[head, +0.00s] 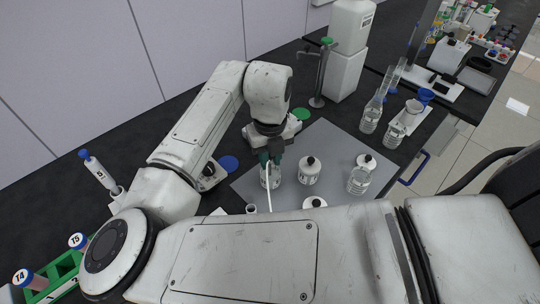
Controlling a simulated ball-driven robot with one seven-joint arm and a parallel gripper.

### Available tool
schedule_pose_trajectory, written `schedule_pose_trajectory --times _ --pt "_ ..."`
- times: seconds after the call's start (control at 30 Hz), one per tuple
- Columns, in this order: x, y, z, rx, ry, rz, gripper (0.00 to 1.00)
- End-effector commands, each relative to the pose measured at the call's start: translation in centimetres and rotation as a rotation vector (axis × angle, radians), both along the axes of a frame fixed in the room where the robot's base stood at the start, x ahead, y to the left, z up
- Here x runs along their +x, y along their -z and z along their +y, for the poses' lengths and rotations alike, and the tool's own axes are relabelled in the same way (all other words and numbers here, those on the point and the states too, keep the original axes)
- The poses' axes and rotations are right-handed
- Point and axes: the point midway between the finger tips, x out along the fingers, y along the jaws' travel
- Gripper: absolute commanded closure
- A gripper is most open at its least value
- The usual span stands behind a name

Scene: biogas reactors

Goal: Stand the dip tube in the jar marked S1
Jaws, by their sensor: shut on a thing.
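Another clear jar (358,183) stands at the mat's right. The jar markings are too small to read, so S1 cannot be picked out.
White round pieces with black knobs (366,161) lie on the mat. Tall glassware (372,112) stands behind right. A green rack (62,277) with tubes is at lower left. My arm hides the front.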

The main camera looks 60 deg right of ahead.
Motion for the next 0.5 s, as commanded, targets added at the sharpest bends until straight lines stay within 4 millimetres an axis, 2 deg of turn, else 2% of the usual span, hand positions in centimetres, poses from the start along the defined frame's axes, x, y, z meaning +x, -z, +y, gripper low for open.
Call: schedule_pose_trajectory --times 0.03,0.07,0.1,0.37,0.5 --pt "0.0 -0.02 0.0 0.0 0.0 0.0 1.0" --pt "0.0 -0.02 0.0 0.0 0.0 0.0 0.76" --pt "-0.01 -0.02 -0.01 0.0 0.0 0.0 0.72" --pt "-0.01 -0.02 0.0 0.0 0.0 0.0 0.48" --pt "-0.01 -0.02 0.0 0.0 0.0 0.0 0.48"
